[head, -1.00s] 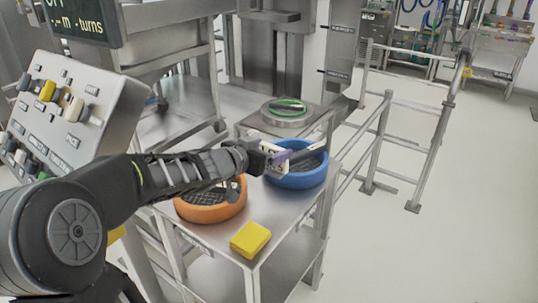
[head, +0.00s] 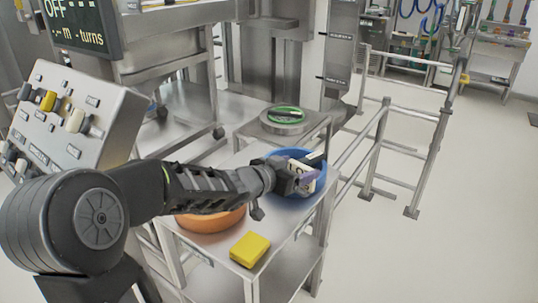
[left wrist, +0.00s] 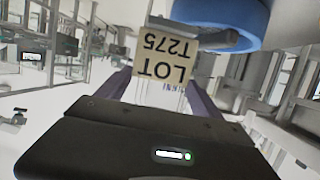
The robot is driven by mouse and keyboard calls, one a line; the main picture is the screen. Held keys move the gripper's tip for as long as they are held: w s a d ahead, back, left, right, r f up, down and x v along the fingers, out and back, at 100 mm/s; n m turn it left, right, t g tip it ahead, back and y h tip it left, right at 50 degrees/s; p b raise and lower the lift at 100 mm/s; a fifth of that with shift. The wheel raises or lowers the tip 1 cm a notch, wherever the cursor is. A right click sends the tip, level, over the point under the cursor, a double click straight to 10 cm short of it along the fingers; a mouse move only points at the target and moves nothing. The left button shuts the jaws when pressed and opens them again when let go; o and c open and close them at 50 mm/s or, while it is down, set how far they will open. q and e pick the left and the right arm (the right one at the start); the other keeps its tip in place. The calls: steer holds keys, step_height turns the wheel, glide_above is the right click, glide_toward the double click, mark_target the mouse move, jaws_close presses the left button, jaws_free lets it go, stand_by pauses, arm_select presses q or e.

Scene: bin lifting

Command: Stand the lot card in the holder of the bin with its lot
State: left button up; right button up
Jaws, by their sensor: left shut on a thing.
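My left gripper (head: 298,181) is shut on the lot card (head: 303,178), a pale card with dark print. In the left wrist view the card (left wrist: 163,62) reads "LOT T275" upside down, between the two fingers of the gripper (left wrist: 164,88). The gripper and card are in front of the blue bin (head: 317,188) and hide part of it. The blue bin (left wrist: 237,14) also shows beyond the card in the left wrist view, with a grey bar-like part (left wrist: 222,40) that may be its holder. The orange bin (head: 212,222) stands left, partly behind my arm. My right gripper is out of view.
The bins stand on a steel table (head: 270,222) with a yellow block (head: 250,249) near its front edge. A round scale-like device (head: 286,118) stands behind. A button panel (head: 85,115) is at left, and metal railings (head: 380,150) stand at right.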

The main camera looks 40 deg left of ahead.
arm_select(q)
steer(key=w+d+f+h+p, duration=0.1)
steer(key=w+d+f+p, duration=0.2)
steer(key=d, duration=0.8)
steer(key=s+d+f+n+y+p, duration=0.1)
steer(key=s+d+f+y+p, duration=0.1)
steer(key=d+f, duration=0.3)
step_height(320, 180, down, 3)
steer(key=shift+s+r, duration=0.1)
steer(key=shift+s, duration=0.05)
